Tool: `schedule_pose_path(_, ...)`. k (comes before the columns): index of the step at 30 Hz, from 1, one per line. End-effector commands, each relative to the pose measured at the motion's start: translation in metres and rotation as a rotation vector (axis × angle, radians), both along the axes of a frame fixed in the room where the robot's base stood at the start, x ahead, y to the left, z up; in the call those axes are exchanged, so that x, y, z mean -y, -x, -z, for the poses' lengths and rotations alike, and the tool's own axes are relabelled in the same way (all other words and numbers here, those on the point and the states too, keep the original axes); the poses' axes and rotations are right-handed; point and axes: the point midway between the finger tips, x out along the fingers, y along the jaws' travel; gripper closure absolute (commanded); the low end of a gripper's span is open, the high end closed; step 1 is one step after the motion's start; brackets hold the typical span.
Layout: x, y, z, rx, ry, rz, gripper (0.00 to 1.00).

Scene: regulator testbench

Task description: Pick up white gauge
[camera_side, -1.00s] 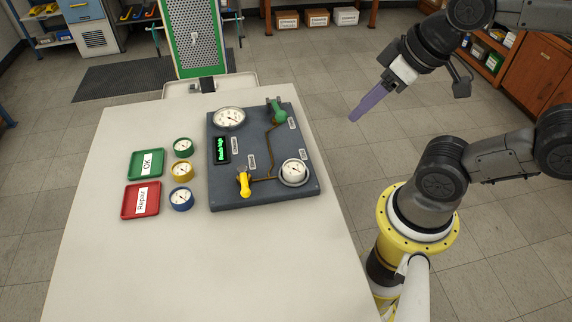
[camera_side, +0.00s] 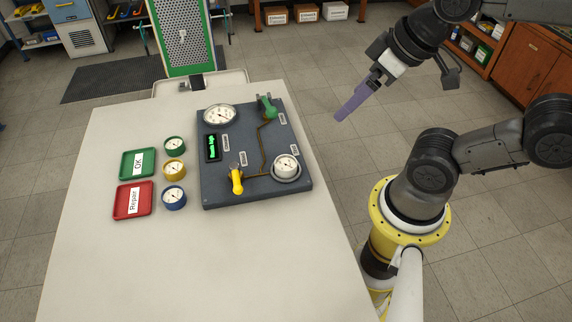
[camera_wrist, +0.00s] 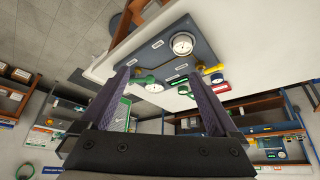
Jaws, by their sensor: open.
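A white gauge (camera_side: 286,165) with a white rim sits in a round holder at the lower right of the dark grey test board (camera_side: 218,190). It also shows in the wrist view (camera_wrist: 182,43), ahead of and above the fingertips. A larger white-faced gauge (camera_side: 219,115) is at the board's upper left. My gripper (camera_side: 338,117) is open and empty, in the air to the right of the board and clear of it. In the wrist view its two purple fingers (camera_wrist: 158,77) stand wide apart.
A green valve handle (camera_side: 267,107) and a yellow one (camera_side: 236,180) rise from the board. Green (camera_side: 174,146), yellow (camera_side: 173,169) and blue (camera_side: 173,197) gauges stand left of it, beside OK (camera_side: 123,174) and Repair (camera_side: 117,212) trays. The front of the table (camera_side: 200,270) is clear.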

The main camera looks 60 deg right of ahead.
Motion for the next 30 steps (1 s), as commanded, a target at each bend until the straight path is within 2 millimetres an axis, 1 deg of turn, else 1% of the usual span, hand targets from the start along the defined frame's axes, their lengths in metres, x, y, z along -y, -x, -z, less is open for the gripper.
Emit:
schedule_pose_path(6,0.000,0.000,0.000,-0.002,0.016,-0.029,0.04)
schedule_pose_path(8,0.000,0.001,0.000,-0.007,0.042,-0.079,0.04)
schedule_pose_path(11,0.000,-0.001,-0.009,-0.009,0.118,-0.223,0.04)
schedule_pose_path(14,-0.003,-0.015,-0.018,-0.054,0.213,-0.440,0.04)
schedule_pose_path(17,-0.010,-0.036,-0.021,-0.127,0.295,-0.697,0.04)
schedule_pose_path(20,-0.022,-0.064,-0.018,-0.211,0.354,-0.974,0.04)
schedule_pose_path(21,-0.028,-0.074,-0.013,-0.244,0.365,-1.072,0.04)
schedule_pose_path(22,-0.032,-0.081,-0.010,-0.265,0.370,-1.132,0.04)
schedule_pose_path(25,-0.045,-0.100,0.005,-0.329,0.368,-1.273,0.04)
schedule_pose_path(27,-0.053,-0.108,0.014,-0.362,0.356,-1.308,0.04)
schedule_pose_path(30,-0.060,-0.113,0.026,-0.397,0.343,-1.333,0.04)
